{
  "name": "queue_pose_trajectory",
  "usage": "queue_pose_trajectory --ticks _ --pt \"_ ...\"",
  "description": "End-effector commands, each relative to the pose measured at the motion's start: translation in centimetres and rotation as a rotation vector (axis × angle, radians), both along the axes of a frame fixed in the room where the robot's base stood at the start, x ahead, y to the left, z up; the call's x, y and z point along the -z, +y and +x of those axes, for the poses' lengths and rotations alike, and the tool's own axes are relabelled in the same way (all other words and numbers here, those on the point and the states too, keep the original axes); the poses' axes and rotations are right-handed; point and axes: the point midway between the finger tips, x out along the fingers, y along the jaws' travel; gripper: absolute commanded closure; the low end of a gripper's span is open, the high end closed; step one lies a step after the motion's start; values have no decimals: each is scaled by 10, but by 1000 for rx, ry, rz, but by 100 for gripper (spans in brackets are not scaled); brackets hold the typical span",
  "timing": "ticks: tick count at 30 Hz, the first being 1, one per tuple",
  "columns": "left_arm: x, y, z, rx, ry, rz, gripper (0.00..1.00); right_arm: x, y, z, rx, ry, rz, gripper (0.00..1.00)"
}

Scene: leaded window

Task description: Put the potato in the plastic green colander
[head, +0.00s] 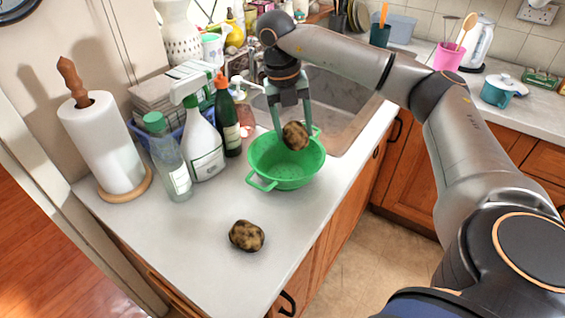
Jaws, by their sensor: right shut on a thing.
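A brown, dark-spotted potato (295,136) is held between the fingers of my right gripper (293,125), above the far right part of the green plastic colander (285,175). The colander stands upright on the counter with its two handles out, and its inside looks empty where it shows. The potato hides part of its far rim; I cannot tell whether the two touch. A second, similar brown potato (246,236) lies on the bare counter in front of the colander. My left gripper is not in view.
A paper towel roll (105,140), a clear bottle (168,158), a spray bottle (203,140) and a dark green bottle (227,118) stand left of the colander. The sink (345,105) lies behind it. The front counter (180,245) is mostly clear.

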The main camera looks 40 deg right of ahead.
Motion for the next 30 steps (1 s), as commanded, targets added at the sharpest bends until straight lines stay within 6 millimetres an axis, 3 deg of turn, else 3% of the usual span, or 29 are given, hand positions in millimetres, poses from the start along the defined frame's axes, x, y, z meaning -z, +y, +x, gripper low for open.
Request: queue_pose_trajectory --ticks 1,6,17,18,26,30 --pt "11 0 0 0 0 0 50 12 0 0 0 0 0 93" --pt "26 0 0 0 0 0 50 30 0 0 1 0 0 93" --pt "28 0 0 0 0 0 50 33 0 0 0 -1 0 93" --pt "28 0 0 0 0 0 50 33 0 0 0 -1 0 31" --pt "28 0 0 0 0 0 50 33 0 0 0 -1 1 1" --pt "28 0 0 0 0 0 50 33 0 0 0 -1 1 0"
